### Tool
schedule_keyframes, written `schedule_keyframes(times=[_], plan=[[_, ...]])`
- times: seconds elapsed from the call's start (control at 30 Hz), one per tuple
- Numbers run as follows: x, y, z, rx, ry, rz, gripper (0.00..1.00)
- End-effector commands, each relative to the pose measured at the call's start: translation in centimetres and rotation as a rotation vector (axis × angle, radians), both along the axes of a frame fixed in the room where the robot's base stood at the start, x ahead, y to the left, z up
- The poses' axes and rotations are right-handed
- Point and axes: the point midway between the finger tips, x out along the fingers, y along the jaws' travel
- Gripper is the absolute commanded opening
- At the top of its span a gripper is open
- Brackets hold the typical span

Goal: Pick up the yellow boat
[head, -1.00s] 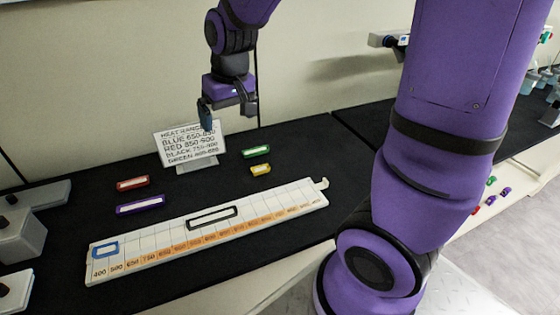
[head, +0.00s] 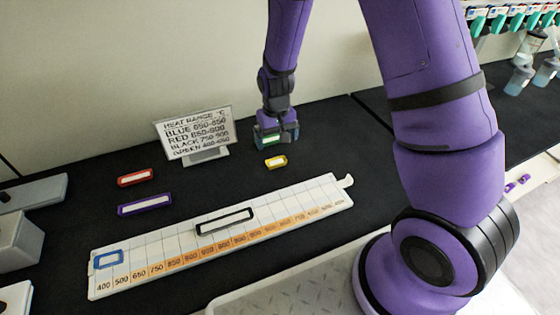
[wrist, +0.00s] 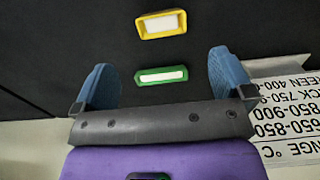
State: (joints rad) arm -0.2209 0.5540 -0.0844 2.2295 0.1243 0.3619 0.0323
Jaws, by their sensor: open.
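The yellow boat (head: 276,161) is a small yellow frame with a white middle. It lies on the black bench top, in front of my gripper (head: 276,140) in the head view. In the wrist view, the yellow boat (wrist: 161,24) is at the top, beyond the fingertips and clear of both. My gripper (wrist: 163,72) is open, with blue fingers spread low over the bench. The green boat (wrist: 162,76) shows between the fingers in the wrist view; it is mostly hidden behind the gripper in the head view. The fingers do not grip it.
A white heat-range sign (head: 196,134) stands left of my gripper, close beside one finger in the wrist view. A red boat (head: 138,177) and a purple boat (head: 145,204) lie to the left. A white numbered board (head: 170,262) in front carries blue and black boats.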

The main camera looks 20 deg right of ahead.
Motion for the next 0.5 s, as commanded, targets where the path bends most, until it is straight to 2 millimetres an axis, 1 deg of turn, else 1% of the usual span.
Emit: schedule_keyframes(times=[0.03, 0.2, 0.43, 0.5], plan=[[-0.1, -0.1, -0.9, -0.001, 0.005, -0.001, 0.99], [-0.1, 0.0, -3.0, 0.0, 0.002, 0.0, 0.99], [0.0, 0.0, -4.2, 0.0, 0.001, -0.001, 0.99], [-0.1, 0.0, -5.0, 0.0, 0.004, -0.001, 0.99]])
